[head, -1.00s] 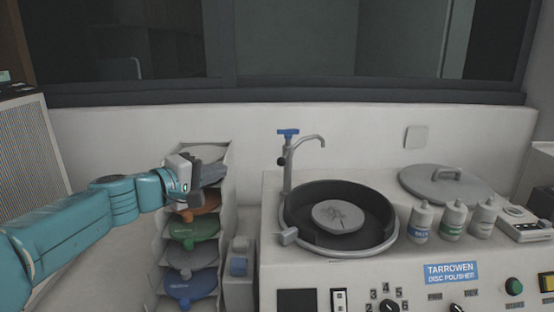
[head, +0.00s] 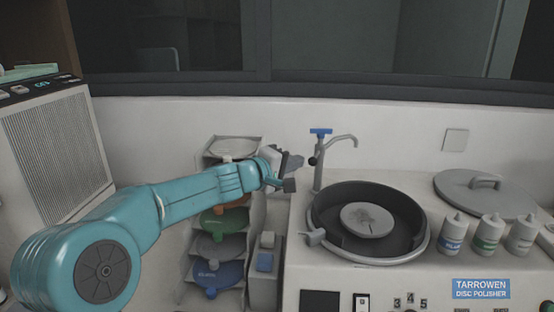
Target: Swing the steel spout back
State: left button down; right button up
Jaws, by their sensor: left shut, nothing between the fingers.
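The steel spout (head: 340,140) rises at the back left of the disc polisher and its curved tip reaches right, over the back edge of the black bowl (head: 418,226). It has a blue tee handle (head: 320,132) on top and a dark knob (head: 312,161) on its post. My left gripper (head: 298,160) is shut and empty, just left of the spout post, with a small gap seeming to lie between them. My right gripper is not in view.
A rack of coloured discs (head: 222,220) stands under and behind my left arm. The bowl holds a grey disc (head: 367,219). Several white bottles (head: 489,232) and a grey lid (head: 486,194) are at the right. The wall is close behind the spout.

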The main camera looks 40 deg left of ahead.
pick_arm(q)
jog(key=shift+w+d, duration=0.15)
jog(key=shift+w+d, duration=0.15)
jog(key=shift+d, duration=0.1)
jog(key=shift+w+d+f+b, duration=0.1)
jog(key=shift+d+b, duration=0.35)
jog(key=shift+b, duration=0.15)
jog(key=shift+w+d+f+b, duration=0.1)
jog(key=shift+d+b, duration=0.3)
jog(key=shift+b, duration=0.15)
jog(key=shift+r, duration=0.15)
